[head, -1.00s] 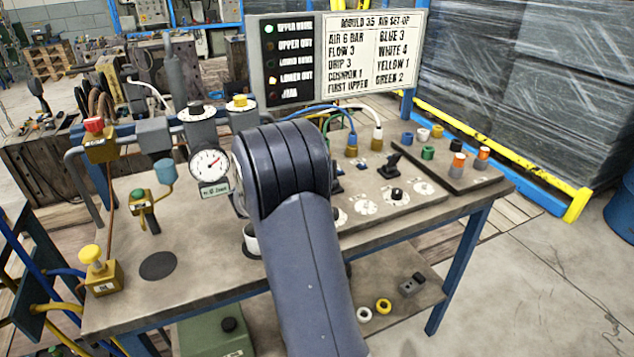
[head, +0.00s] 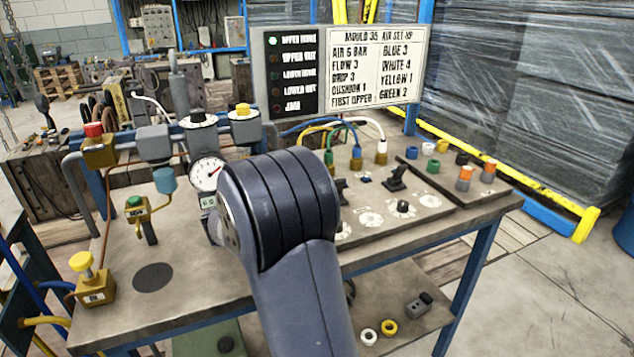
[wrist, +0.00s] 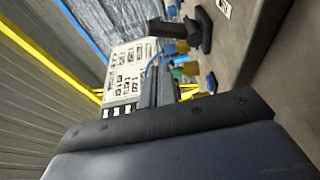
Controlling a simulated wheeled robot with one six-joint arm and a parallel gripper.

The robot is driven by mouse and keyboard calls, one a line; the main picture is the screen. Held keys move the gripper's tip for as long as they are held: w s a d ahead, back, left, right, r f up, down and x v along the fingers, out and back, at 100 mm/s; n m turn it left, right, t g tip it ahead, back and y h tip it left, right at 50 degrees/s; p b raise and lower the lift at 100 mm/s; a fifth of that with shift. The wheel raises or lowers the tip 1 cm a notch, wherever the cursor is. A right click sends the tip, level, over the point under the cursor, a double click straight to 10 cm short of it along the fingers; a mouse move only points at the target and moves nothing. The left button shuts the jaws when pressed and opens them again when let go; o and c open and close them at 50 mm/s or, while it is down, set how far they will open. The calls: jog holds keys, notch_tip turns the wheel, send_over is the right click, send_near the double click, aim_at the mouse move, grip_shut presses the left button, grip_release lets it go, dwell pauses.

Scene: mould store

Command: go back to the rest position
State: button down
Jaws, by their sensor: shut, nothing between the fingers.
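My gripper shows in the wrist view as dark fingers (wrist: 157,88), closed together with nothing between them, in front of the sign board. In the head view my arm's thick grey links fill the middle and hide the gripper. The bench (head: 210,290) stands behind and around the arm, and the arm covers part of its panel. A black lever (head: 396,178) stands right of the arm; a dark lever also shows in the wrist view (wrist: 190,28).
The board (head: 343,68) stands at the back, its upper home lamp lit green. Hoses run to fittings (head: 381,157) behind the arm. A yellow button box (head: 92,285) is at the left front. Loose caps (head: 464,178) stand on the right tray. Open floor lies right.

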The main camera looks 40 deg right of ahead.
jog(key=shift+s+a, duration=0.1)
jog(key=shift+a, duration=0.65)
jog(key=d, duration=0.3)
jog(key=shift+w+d+r+p, duration=0.1)
jog(key=shift+w+d+p, duration=0.1)
jog(key=shift+p, duration=0.1)
jog(key=shift+w+a+r+n+p, duration=0.15)
jog(key=shift+w+n+p, duration=0.15)
jog(key=shift+p, duration=0.75)
jog(key=p, duration=0.2)
jog(key=shift+w+n+p, duration=0.3)
jog(key=shift+w, duration=0.05)
jog(key=shift+w+d+n+y+p, duration=0.2)
jog(key=shift+n+y+p, duration=0.1)
jog(key=shift+p, duration=0.5)
jog(key=shift+w+n+p, duration=0.2)
jog(key=shift+n+p, duration=0.1)
jog(key=shift+p, duration=0.95)
jog(key=p, duration=0.2)
jog(key=n+p, duration=0.1)
jog(key=p, duration=0.2)
jog(key=shift+w+d+f+g+y, duration=0.1)
jog(key=shift+w+f+g+y, duration=0.1)
jog(key=shift+f+g+y, duration=0.15)
